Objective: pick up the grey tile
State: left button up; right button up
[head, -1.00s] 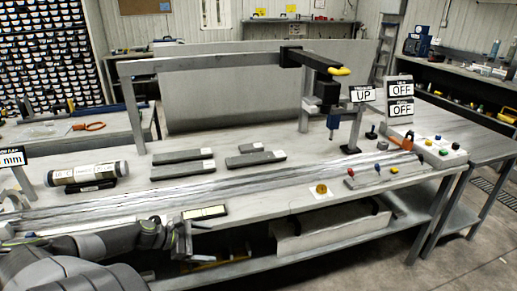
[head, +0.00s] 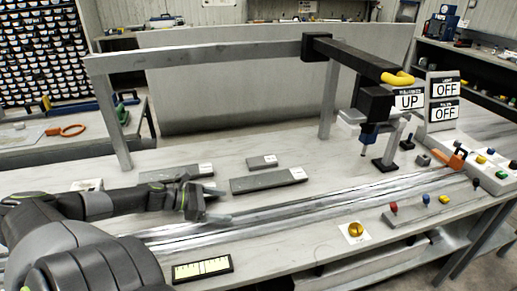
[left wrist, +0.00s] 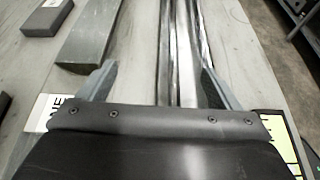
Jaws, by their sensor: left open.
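Several flat grey tiles with white end labels lie on the workbench. A long one (head: 268,180) is at the middle. A small one (head: 262,162) is behind it. I cannot tell which one the task names. My left gripper (head: 216,204) is open and empty over the metal rails, left of the long tile. In the left wrist view, the long tile (left wrist: 88,35) is ahead and left of the fingers, with the small tile (left wrist: 47,18) farther left. My right gripper is not in view.
Metal rails (head: 330,203) run along the bench. A grey frame (head: 215,55) with a yellow-ended arm stands over the back. A scale card (head: 202,268) lies at the front edge. A yellow knob (head: 355,231) and coloured-knob panels (head: 428,208) are at right.

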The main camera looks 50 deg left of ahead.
aim_at(267, 160)
jog(key=i+j, duration=0.15)
jog(key=j, duration=0.2)
jog(key=i+j, duration=0.2)
jog(key=j, duration=0.15)
jog(key=i+j, duration=0.15)
jog(key=j, duration=0.2)
